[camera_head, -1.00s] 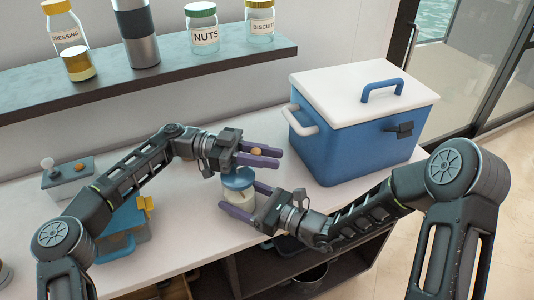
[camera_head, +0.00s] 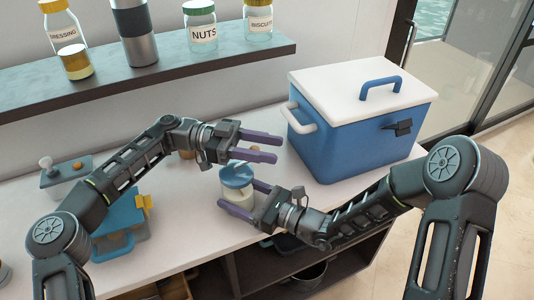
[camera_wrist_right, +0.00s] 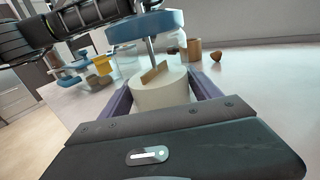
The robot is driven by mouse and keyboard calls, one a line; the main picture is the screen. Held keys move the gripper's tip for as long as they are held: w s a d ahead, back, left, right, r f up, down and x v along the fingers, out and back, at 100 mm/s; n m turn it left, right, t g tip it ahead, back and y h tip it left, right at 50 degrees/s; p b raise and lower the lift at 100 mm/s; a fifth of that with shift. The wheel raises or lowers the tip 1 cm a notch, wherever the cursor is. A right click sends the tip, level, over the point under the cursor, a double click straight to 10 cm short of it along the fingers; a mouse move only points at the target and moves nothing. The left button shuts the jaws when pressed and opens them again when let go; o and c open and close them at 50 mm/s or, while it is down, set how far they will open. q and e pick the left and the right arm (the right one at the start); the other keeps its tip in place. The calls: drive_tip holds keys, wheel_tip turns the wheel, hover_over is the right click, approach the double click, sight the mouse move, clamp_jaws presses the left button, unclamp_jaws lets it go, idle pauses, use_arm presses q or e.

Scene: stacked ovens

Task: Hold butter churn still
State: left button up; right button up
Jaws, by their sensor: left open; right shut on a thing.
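The butter churn stands on the counter as a clear jar with pale contents and a blue lid (camera_head: 237,176). In the right wrist view its blue lid (camera_wrist_right: 146,27) is above a shaft with a wooden paddle (camera_wrist_right: 154,74) and the white contents (camera_wrist_right: 160,92). My right gripper (camera_head: 249,199) is shut on the jar, its purple fingers on either side of it. My left gripper (camera_head: 278,148) is open and empty, above and beyond the lid, fingers pointing right.
A blue cooler (camera_head: 352,142) with a white lid stands right of the churn. A blue box (camera_head: 122,226) with a yellow latch is at left. A grey-blue box (camera_head: 66,174) sits farther back. A shelf (camera_head: 150,82) with jars runs above the counter.

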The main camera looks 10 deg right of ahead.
sight(223, 168)
use_arm(q)
wheel_tip(223, 168, up, 8)
drive_tip(key=shift+f, duration=0.1)
idle(0.4)
drive_tip(key=a+f+n+t, duration=0.1)
drive_tip(key=a+f+t, duration=0.1)
drive_tip(key=a+f, duration=0.1)
drive_tip(key=a+f+n+t+h, duration=0.1)
drive_tip(key=a+f+n+t, duration=0.1)
drive_tip(key=a+f, duration=0.1)
drive_tip(key=w+a+f+n+t, duration=0.1)
drive_tip(key=a+f+t, duration=0.2)
drive_tip(key=a+f, duration=0.1)
drive_tip(key=shift+a+n, duration=0.2)
drive_tip(key=shift+n, duration=0.1)
drive_tip(key=shift+d, duration=0.15)
drive_tip(key=d, duration=0.7)
drive_tip(key=shift+w+d, duration=0.1)
drive_tip(key=shift+d, duration=0.05)
